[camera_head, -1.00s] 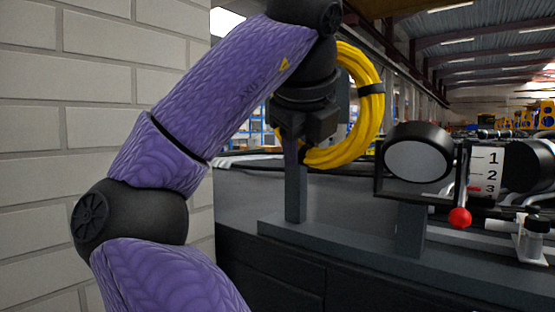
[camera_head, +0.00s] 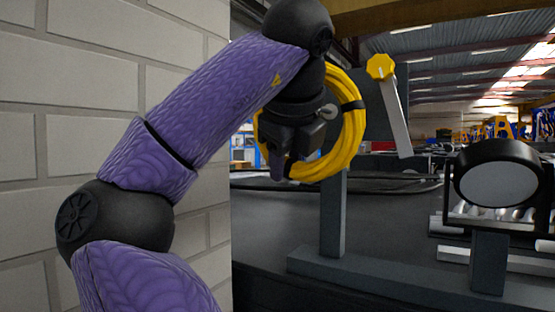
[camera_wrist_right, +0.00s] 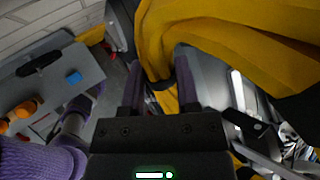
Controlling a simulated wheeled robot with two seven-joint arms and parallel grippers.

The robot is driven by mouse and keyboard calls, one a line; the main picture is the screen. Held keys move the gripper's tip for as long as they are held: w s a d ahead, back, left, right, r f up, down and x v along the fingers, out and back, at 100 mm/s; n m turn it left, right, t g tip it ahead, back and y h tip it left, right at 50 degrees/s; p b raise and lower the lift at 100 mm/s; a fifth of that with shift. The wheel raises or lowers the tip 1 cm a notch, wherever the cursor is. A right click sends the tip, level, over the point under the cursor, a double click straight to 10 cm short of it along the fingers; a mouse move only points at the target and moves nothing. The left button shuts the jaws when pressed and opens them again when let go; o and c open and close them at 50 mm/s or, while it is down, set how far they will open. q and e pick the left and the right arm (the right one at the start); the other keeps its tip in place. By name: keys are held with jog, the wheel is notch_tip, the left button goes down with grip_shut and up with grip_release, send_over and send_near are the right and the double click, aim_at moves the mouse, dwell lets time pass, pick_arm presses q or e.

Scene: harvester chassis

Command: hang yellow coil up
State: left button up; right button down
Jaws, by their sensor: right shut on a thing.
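The yellow coil (camera_head: 349,136), a ring of cable with a black band, hangs upright from my right gripper (camera_head: 283,168) in the head view. The gripper is at the coil's lower left and is shut on it; my gripper and wrist hide the coil's left part. In the right wrist view, the yellow coil (camera_wrist_right: 230,32) fills the top right, beyond and between the fingers of my right gripper (camera_wrist_right: 160,75). A grey post (camera_head: 333,220) stands beneath and behind the coil. I cannot make out a hook clearly. My left gripper is not in view.
A white brick wall (camera_head: 80,110) is close on the left. A lever with a yellow knob (camera_head: 381,67) is right of the coil. A low grey rail (camera_head: 400,284) runs along the front.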

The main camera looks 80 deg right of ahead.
jog(key=shift+d, duration=0.45)
jog(key=s+d+f, duration=0.1)
jog(key=s+d, duration=0.1)
jog(key=d, duration=0.5)
jog(key=shift+s+d+f+p, duration=0.2)
jog(key=shift+s+d+p, duration=0.15)
jog(key=shift+p, duration=0.1)
jog(key=shift+d, duration=0.15)
jog(key=shift+c, duration=1.3)
grip_release()
